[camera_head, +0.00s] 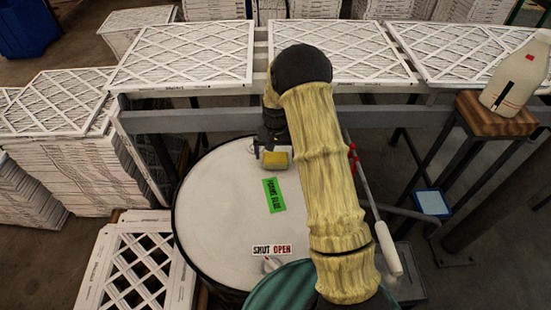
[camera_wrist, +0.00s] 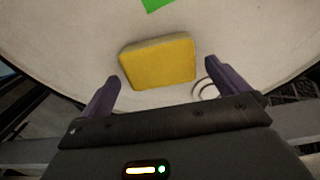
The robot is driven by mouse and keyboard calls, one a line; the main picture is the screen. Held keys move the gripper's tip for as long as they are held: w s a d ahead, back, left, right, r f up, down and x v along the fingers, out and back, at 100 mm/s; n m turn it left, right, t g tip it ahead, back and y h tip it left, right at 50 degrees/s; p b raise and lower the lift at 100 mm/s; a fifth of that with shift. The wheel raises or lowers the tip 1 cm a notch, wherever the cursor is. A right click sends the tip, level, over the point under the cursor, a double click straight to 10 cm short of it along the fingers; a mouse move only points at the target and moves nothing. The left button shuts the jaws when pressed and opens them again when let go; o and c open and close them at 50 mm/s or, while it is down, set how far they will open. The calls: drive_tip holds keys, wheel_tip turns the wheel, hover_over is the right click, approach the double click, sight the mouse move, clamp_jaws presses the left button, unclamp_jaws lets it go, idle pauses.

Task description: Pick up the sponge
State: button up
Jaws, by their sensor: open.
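A yellow sponge (camera_head: 276,160) lies on the pale round top of a drum (camera_head: 220,215), near its far edge. In the wrist view the sponge (camera_wrist: 158,63) lies flat ahead of my gripper (camera_wrist: 155,85), roughly centred between the two purple fingers. The fingers are spread apart, with nothing held between them. In the head view my gripper (camera_head: 268,145) is just beyond the sponge, low over the drum top; its fingertips are partly hard to make out. Whether the fingers touch the sponge cannot be told.
A green label (camera_head: 274,195) and a shut/open sign (camera_head: 271,250) are on the drum top. A grey rail (camera_head: 200,119) runs behind the drum, under white filters (camera_head: 185,53). A white bottle (camera_head: 518,75) stands on a wooden stool (camera_head: 495,116) at right.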

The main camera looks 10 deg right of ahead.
sight(275, 155)
drive_tip(key=shift+f, duration=0.9)
drive_tip(key=c, duration=1.1)
wheel_tip(275, 155, up, 10)
drive_tip(key=shift+r+b, duration=0.1)
drive_tip(key=shift+b, duration=0.85)
